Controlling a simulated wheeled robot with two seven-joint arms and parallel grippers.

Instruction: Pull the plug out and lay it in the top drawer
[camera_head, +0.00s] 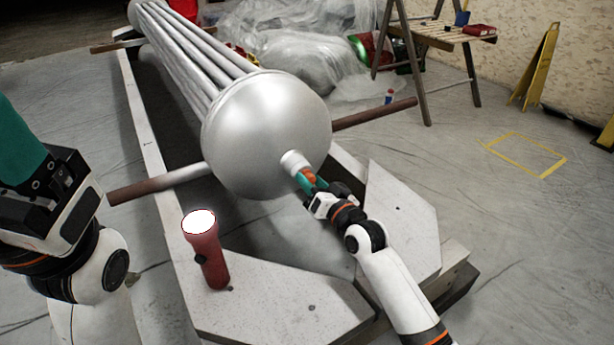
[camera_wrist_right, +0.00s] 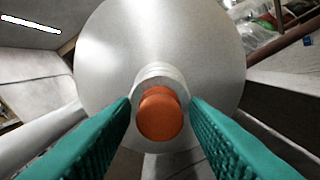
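An orange plug (camera_wrist_right: 160,114) sits in a short light collar (camera_wrist_right: 158,74) on the end of a large silver dome (camera_wrist_right: 160,35). In the head view the plug (camera_head: 308,174) shows as a small orange patch beside my right gripper (camera_head: 305,180). In the right wrist view the green fingers of this gripper (camera_wrist_right: 160,108) stand apart on either side of the plug. Narrow gaps show between plug and fingers, so it is open around it. No drawer is visible.
A lit red flashlight (camera_head: 208,252) stands on the pale slab (camera_head: 280,305) in front of the dome (camera_head: 255,120). Brown rods stick out on both sides. A wooden trestle (camera_head: 420,50) and a yellow floor sign (camera_head: 537,65) stand at back right.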

